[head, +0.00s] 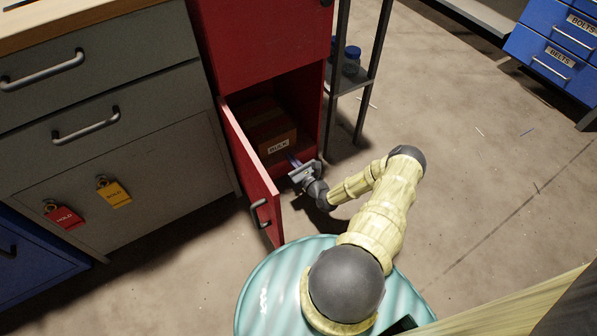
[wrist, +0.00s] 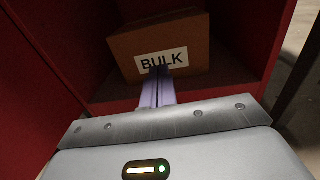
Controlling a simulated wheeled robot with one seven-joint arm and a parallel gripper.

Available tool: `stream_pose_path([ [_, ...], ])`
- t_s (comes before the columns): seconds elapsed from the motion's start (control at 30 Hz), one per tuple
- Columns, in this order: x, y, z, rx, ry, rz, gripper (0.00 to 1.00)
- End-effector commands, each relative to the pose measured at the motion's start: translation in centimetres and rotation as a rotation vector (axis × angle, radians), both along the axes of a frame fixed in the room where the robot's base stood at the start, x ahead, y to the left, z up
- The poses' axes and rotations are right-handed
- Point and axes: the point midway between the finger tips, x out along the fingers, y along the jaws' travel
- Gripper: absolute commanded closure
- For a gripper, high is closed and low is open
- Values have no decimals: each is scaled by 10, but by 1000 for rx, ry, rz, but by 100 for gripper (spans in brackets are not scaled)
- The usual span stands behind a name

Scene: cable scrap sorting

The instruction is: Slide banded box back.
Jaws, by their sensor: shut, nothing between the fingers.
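A brown cardboard box with a white BULK label (head: 272,128) sits inside the open red cabinet, and a darker band crosses its top in the head view. In the wrist view the box (wrist: 190,45) stands slightly tilted in the picture, its labelled face towards me. My gripper (head: 292,160) is at the cabinet opening, in front of the box. Its fingers (wrist: 158,75) are shut together with nothing between them. Their tips overlap the lower edge of the label; I cannot tell whether they touch it.
The red cabinet door (head: 250,170) stands open left of my gripper. Grey drawers (head: 95,95) are further left. A dark metal rack (head: 372,75) with blue-capped jars stands close on the right. Blue drawers (head: 555,45) are at far right. The floor between is mostly clear.

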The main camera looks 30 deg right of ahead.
Motion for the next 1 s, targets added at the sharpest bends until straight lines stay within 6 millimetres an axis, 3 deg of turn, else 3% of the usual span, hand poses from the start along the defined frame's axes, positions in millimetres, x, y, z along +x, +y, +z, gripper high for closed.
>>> stream_pose_path([
  [0.1,20,2,-5,-2,-1,2,100],
  [0.43,53,11,-2,0,-1,10,100],
  [0.63,57,14,1,0,0,14,100],
  [1.0,57,0,1,-1,0,-9,100],
])
